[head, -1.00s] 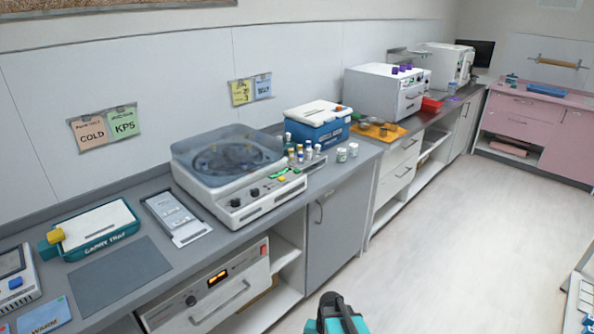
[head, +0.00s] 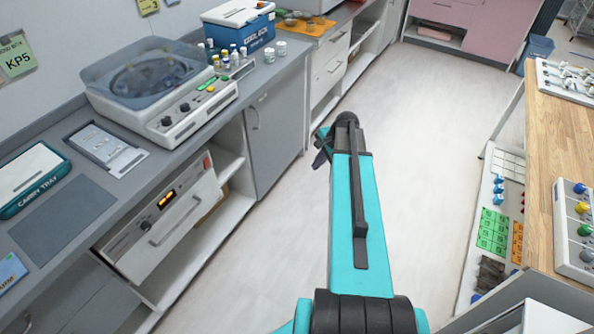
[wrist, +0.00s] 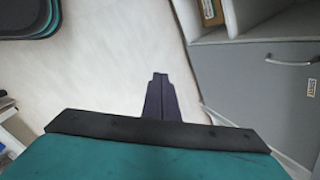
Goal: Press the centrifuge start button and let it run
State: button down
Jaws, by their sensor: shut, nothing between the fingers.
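The centrifuge (head: 150,85) stands on the grey counter at the upper left of the head view, with a clear domed lid that is down. My gripper (head: 322,150) is over the open floor, right of the counter and well apart from the centrifuge. In the wrist view the fingers (wrist: 161,98) lie together, shut and empty, above the pale floor. The centrifuge does not show in the wrist view.
Small vials (head: 228,58) and a blue cooler box (head: 240,25) stand beside the centrifuge. A drawer unit with a lit display (head: 165,205) sits under the counter. A wooden bench (head: 560,150) is at the right. The floor between is clear.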

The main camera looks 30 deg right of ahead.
jog(key=s+d+r+m+t+h, duration=0.25)
jog(key=d+r+m, duration=0.35)
jog(key=d+r, duration=1.2)
jog(key=s+d+r+m+t+h+p, duration=0.1)
jog(key=s+d+r+m, duration=0.1)
jog(key=s+d+r, duration=0.2)
jog(key=s+d+r+m+t+h, duration=0.1)
jog(key=s+d+r+m, duration=0.2)
jog(key=d+r, duration=0.8)
jog(key=shift+s+r+m+p, duration=0.35)
jog(key=shift+s+r, duration=0.3)
jog(key=shift+s, duration=0.45)
jog(key=shift+w+h, duration=0.1)
jog(key=shift+h, duration=0.15)
